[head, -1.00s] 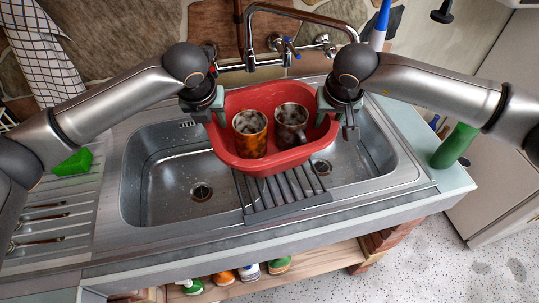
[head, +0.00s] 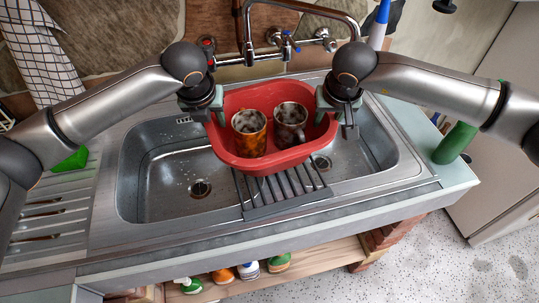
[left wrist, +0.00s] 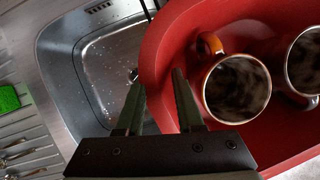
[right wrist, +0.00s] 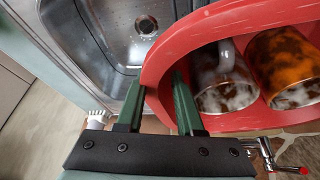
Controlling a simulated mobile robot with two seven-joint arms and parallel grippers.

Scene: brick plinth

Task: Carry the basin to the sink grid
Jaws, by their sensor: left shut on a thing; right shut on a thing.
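The red basin (head: 262,166) holds two mugs, an orange-brown mug (head: 249,134) on the left and a dark grey mug (head: 290,124) on the right. The dark slatted sink grid (head: 281,189) lies across the sink's middle divider; the basin hides its back part. My left gripper (head: 216,113) is shut on the basin's left rim, which also shows in the left wrist view (left wrist: 152,62). My right gripper (head: 326,108) is shut on the right rim, which also shows in the right wrist view (right wrist: 165,62). The basin looks level; I cannot tell whether it touches the grid.
The tap (head: 250,47) stands behind the basin. Sink bowls (head: 165,175) lie on both sides of the grid. A green sponge (head: 72,160) sits on the left drainer. A green bottle (head: 455,143) stands at the right.

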